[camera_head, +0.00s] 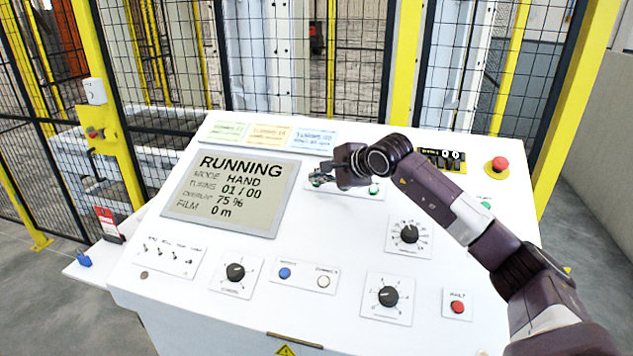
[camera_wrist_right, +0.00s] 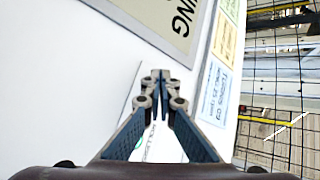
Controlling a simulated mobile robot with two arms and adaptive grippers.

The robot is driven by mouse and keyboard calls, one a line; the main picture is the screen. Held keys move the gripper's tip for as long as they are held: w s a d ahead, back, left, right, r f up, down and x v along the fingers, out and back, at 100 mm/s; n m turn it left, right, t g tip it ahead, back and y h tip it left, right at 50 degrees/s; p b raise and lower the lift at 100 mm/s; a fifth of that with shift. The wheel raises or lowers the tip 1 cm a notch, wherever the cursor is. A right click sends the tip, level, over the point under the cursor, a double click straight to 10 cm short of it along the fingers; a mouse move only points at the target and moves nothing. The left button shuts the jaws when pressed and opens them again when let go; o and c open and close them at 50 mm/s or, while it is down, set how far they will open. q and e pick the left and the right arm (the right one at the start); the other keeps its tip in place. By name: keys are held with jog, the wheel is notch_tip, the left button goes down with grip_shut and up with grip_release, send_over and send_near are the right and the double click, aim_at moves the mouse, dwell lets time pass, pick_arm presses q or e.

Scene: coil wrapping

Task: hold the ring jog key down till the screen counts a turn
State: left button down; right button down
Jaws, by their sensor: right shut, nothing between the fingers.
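My right gripper (camera_head: 316,179) is shut and empty, just right of the screen at a small white key plate (camera_head: 345,194). A green button (camera_head: 373,189) shows at the plate's right end. In the right wrist view, the closed fingertips (camera_wrist_right: 160,76) are over the plate (camera_wrist_right: 158,140), covering its key. I cannot tell which key is there or whether the fingers touch it. My left gripper is out of view.
Knobs (camera_head: 235,272), a blue button (camera_head: 285,273) and a red button (camera_head: 457,307) sit nearer. Label cards (camera_head: 270,134) line the back edge. Yellow-framed mesh fencing stands behind.

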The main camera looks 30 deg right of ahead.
jog(key=shift+s+a+r, duration=0.15)
jog(key=shift+r, duration=0.55)
jog(key=r, duration=0.1)
jog(key=s+a+r+p, duration=0.1)
jog(key=r, duration=0.1)
jog(key=r+p, duration=0.1)
jog(key=shift+s+a+r, duration=0.15)
jog(key=shift+a, duration=0.15)
dwell(0.4)
